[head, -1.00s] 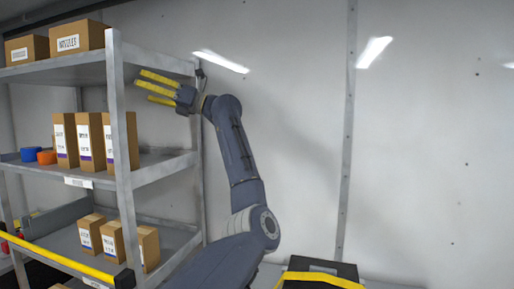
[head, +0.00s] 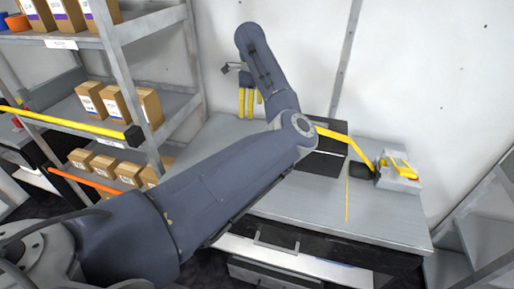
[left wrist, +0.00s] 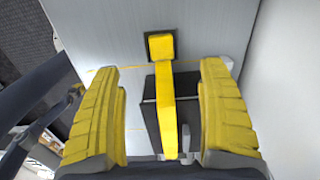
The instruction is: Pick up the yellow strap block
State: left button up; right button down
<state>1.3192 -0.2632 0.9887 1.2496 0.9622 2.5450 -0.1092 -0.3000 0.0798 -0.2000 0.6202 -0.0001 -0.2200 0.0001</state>
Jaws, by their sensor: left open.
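In the left wrist view a yellow block (left wrist: 160,45) sits on a dark square base, ahead of my fingertips. A yellow strap (left wrist: 166,95) runs from near it over a black case, between my fingers. In the head view the black case (head: 318,163) and yellow strap (head: 345,139) lie on the bench; my arm hides part of them. I cannot tell for sure which part there is the block. My left gripper (head: 250,104) points down above the bench, left of the case; its yellow fingers (left wrist: 163,110) are apart with nothing held. My right gripper is not in view.
A grey device with yellow parts (head: 397,172) stands at the right of the bench (head: 300,207). A shelf rack (head: 175,105) with several cardboard boxes (head: 117,102) stands at the left. The white wall closes off the back.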

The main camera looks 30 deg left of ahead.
pick_arm(q)
jog(key=f, duration=1.7)
jog(key=shift+w+d+f, duration=0.1)
jog(key=shift+d+f, duration=0.15)
jog(key=shift+d, duration=0.05)
jog(key=shift+c, duration=0.3)
jog(key=c, duration=1.3)
